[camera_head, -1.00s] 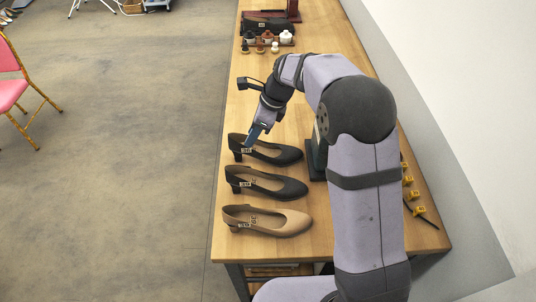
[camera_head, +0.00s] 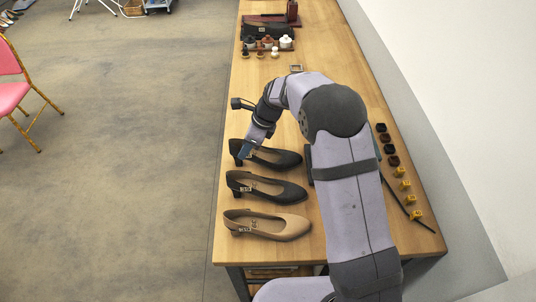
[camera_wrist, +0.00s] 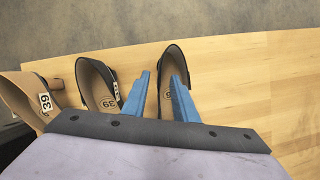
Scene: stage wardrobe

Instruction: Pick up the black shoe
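Two black heeled shoes lie on the wooden table in the head view, the farther one (camera_head: 284,158) and the nearer one (camera_head: 285,191). A tan shoe (camera_head: 285,229) lies in front of them. My gripper (camera_head: 244,152) is at the heel end of the farther black shoe. In the wrist view its blue fingers (camera_wrist: 158,76) are apart, with the near side wall of that shoe (camera_wrist: 164,58) between them; the right finger overlaps its opening. Contact cannot be told. The nearer black shoe (camera_wrist: 82,72) and the tan shoe (camera_wrist: 17,102) show to the left.
The wooden table (camera_head: 225,255) has small pots (camera_head: 286,41) and a dark case (camera_head: 262,30) at its far end. Yellow tags (camera_head: 404,185) and dark round pieces (camera_head: 388,149) lie along the right edge. A pink chair (camera_head: 12,95) stands on the floor left.

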